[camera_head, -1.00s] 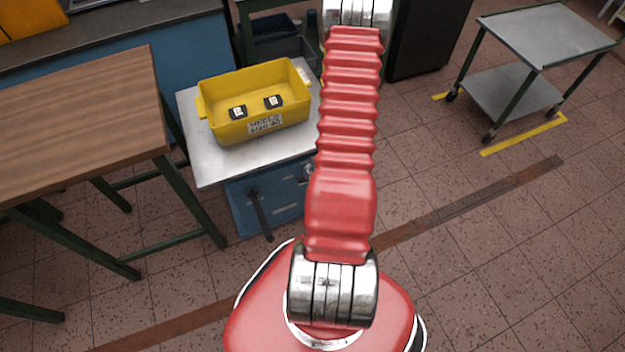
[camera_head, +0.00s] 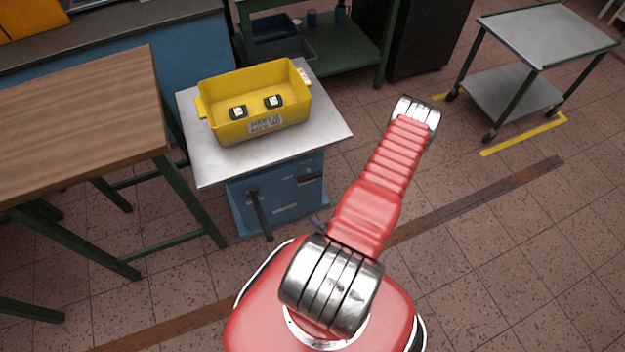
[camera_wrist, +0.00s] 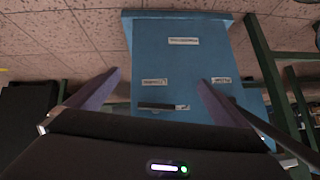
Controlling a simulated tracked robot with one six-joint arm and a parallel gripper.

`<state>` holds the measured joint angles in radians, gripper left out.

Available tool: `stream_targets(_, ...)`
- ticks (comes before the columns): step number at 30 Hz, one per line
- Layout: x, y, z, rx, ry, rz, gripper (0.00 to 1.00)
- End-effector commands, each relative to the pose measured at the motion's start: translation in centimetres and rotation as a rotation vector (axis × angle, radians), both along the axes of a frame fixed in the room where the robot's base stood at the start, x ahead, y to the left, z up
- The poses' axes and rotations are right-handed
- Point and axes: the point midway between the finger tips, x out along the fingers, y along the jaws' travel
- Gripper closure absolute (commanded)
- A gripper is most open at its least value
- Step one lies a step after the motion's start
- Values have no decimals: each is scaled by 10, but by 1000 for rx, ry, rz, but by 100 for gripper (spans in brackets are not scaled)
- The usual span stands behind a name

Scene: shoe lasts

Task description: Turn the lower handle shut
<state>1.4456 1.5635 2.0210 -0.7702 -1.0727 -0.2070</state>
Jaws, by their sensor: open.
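A blue cabinet (camera_head: 285,200) with a metal top carries two dark handles on its front. The left handle (camera_head: 258,212) is a long bar slanting steeply down; the right handle (camera_head: 310,179) lies nearly level and slightly higher. In the wrist view, which is upside down, the cabinet front (camera_wrist: 180,60) is ahead and the level handle (camera_wrist: 160,107) shows between my fingers. A dark bar behind the right finger may be the other handle. My gripper (camera_wrist: 158,76) is open, its purple fingers apart with nothing between them. The head view mostly hides it behind my arm.
A yellow bin (camera_head: 265,125) with two dark labelled items stands on the cabinet. A wooden-topped table (camera_head: 80,110) is close on the left. A green shelf unit (camera_head: 345,60) is behind, and a metal cart (camera_head: 545,35) is at far right. Floor right of the cabinet is clear.

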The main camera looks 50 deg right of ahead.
Motion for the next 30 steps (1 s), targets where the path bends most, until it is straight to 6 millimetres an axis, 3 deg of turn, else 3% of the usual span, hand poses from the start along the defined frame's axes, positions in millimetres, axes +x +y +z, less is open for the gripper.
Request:
stream_targets(6, 26, -18, 35, -168, -213, -11, 0)
stream_targets(12, 35, -25, 55, -243, -306, -17, 0)
stream_targets(30, 43, -30, 53, -248, -310, -16, 0)
